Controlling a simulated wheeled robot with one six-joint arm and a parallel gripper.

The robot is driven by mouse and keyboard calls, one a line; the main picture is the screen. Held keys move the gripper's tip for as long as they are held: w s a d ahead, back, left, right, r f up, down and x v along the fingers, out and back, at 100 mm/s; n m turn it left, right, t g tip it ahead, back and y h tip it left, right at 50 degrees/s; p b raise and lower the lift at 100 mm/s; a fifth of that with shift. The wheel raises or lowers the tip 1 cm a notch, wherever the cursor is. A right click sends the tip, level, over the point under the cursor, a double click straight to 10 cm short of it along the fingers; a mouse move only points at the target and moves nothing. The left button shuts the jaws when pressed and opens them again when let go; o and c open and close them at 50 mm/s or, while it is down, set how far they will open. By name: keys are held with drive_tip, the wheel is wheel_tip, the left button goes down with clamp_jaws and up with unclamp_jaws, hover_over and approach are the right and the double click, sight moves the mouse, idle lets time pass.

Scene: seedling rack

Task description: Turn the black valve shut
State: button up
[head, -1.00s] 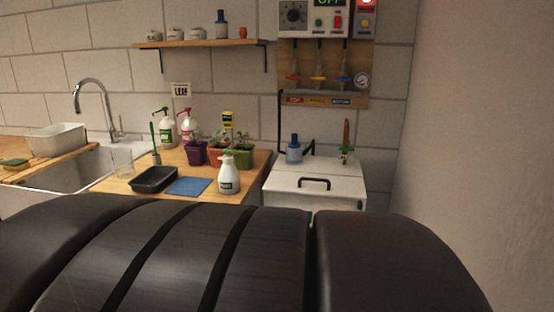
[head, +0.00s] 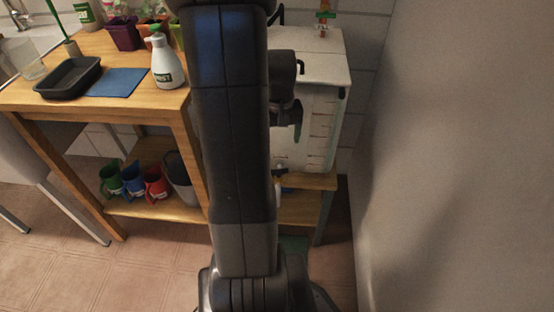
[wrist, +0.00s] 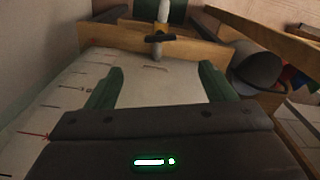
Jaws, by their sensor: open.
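The white tank (head: 322,112) with level marks stands at the right of the bench, partly hidden behind my arm. In the wrist view its pale wall (wrist: 72,88) fills the left and middle. The black valve (wrist: 155,38) shows there as a dark bar lying crosswise on a pale spout, beyond my fingertips. In the head view only a small part of the spout area shows beside my arm. My gripper (wrist: 160,78) is open and empty, its green fingers apart, with the valve ahead between them and not touched. The gripper also shows in the head view (head: 297,138), in front of the tank.
A wooden shelf edge (wrist: 205,52) runs close behind the valve. The bench (head: 130,110) at left holds a black tray (head: 68,78), a blue cloth (head: 117,82) and a spray bottle (head: 165,65). Several mugs stand on its lower shelf. A wall (head: 460,150) bounds the right.

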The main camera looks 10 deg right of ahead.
sight(279, 170)
wheel_tip(279, 170, down, 13)
drive_tip(key=b, duration=0.3)
drive_tip(key=shift+s, duration=0.1)
